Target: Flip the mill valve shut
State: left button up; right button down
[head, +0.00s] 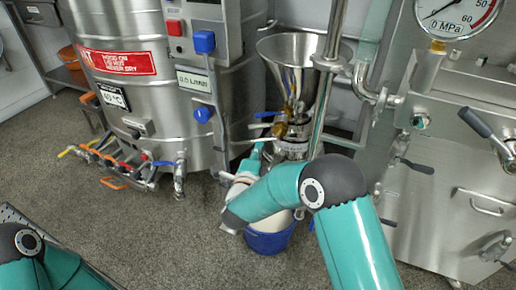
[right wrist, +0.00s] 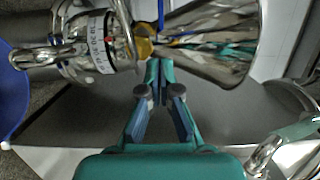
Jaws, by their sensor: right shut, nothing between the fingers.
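The colloid mill has a steel funnel hopper (head: 296,62) above a steel body with a label (right wrist: 100,42). Between them is a brass valve part (head: 281,129), which also shows in the right wrist view (right wrist: 145,48). A slim blue handle (head: 267,114) sticks out to the left near it; a blue strip (right wrist: 160,15) shows there in the wrist view. My right gripper (head: 259,147) is shut and empty. Its fingertips (right wrist: 158,65) are just beside the brass part; I cannot tell whether they touch. My left gripper is out of view.
A blue bucket (head: 269,239) stands on the floor below the mill, partly behind my right arm. A large steel tank (head: 135,70) with hoses and taps is to the left. A steel pipe (head: 328,75) rises beside the hopper. A pressure gauge (head: 455,12) and steel cabinet are right.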

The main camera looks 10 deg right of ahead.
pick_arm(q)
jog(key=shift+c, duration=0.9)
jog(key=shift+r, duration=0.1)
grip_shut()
pick_arm(e)
jog(key=s+f+n+g+y, duration=0.35)
jog(key=s+f+n, duration=0.2)
jog(key=f, duration=0.45)
jog(key=s+f+n+g+y, duration=0.35)
jog(key=s+f+n, duration=0.2)
jog(key=f, duration=0.55)
pick_arm(q)
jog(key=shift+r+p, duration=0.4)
jog(key=shift+p, duration=0.15)
pick_arm(e)
jog(key=s+f+n+g+y, duration=0.2)
jog(key=s+f+n+g, duration=0.2)
jog(key=s, duration=0.8)
jog(key=s+a+f+n+g+y, duration=0.1)
jog(key=s+n, duration=0.5)
jog(key=s, duration=0.7)
notch_tip(320, 180, down, 3)
jog(key=g+y, duration=0.1)
jog(key=g, duration=0.2)
jog(key=shift+a+r+g+y, duration=0.15)
jog(key=shift+a+g+y, duration=0.15)
jog(key=shift+g, duration=0.1)
